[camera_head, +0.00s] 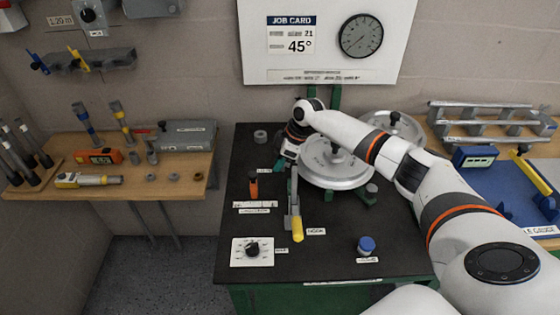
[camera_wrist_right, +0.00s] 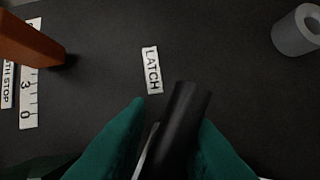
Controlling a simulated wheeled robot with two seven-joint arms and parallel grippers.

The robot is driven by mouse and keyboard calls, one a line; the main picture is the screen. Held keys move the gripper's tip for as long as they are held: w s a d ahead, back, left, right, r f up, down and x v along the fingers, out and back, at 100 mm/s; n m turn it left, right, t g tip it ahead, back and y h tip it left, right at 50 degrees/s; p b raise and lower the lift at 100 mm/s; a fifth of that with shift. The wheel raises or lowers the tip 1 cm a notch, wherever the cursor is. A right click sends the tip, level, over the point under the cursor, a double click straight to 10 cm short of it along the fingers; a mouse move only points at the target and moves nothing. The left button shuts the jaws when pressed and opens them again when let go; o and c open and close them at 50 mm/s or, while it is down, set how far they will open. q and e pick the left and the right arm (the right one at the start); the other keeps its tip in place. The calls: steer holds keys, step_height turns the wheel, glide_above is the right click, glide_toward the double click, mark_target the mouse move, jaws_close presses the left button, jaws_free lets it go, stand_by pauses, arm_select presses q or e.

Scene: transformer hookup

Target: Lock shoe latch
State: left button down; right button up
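My right gripper (camera_head: 289,158) points down over the black bench top, just left of the round silver disc (camera_head: 336,163). In the right wrist view its two green fingers (camera_wrist_right: 168,130) stand on either side of a black rod-like handle (camera_wrist_right: 184,112). The handle is close to the right finger, and a gap shows at the left finger, so the gripper looks open around it. A white label reading LATCH (camera_wrist_right: 151,70) lies just beyond the fingertips. The handle's base and the shoe are hidden or cannot be made out. My left gripper is not in view.
A yellow-tipped lever (camera_head: 297,228) lies just in front of the gripper. An orange block (camera_head: 253,187) stands to its left beside a scale. A dial (camera_head: 252,250) and a blue knob (camera_head: 366,245) sit nearer. A grey ring (camera_wrist_right: 298,30) lies at the right in the wrist view.

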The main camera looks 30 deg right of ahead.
jaws_close()
steer(key=shift+f, duration=0.15)
steer(key=n, duration=0.1)
steer(key=n+g+b, duration=0.1)
steer(key=shift+s+a+f+n+y, duration=0.1)
steer(key=shift+a+n+y, duration=0.05)
steer(key=shift+n+y, duration=0.2)
steer(key=shift+s+n+g+y+b, duration=0.15)
steer(key=shift+n+g+b, duration=0.3)
steer(key=shift+n, duration=0.45)
steer(key=shift+s+n+g+y+b, duration=0.1)
steer(key=shift+n+g+b, duration=0.15)
steer(key=shift+n+b, duration=0.5)
steer(key=o, duration=0.5)
jaws_free()
steer(key=shift+w, duration=0.1)
steer(key=shift+r, duration=0.2)
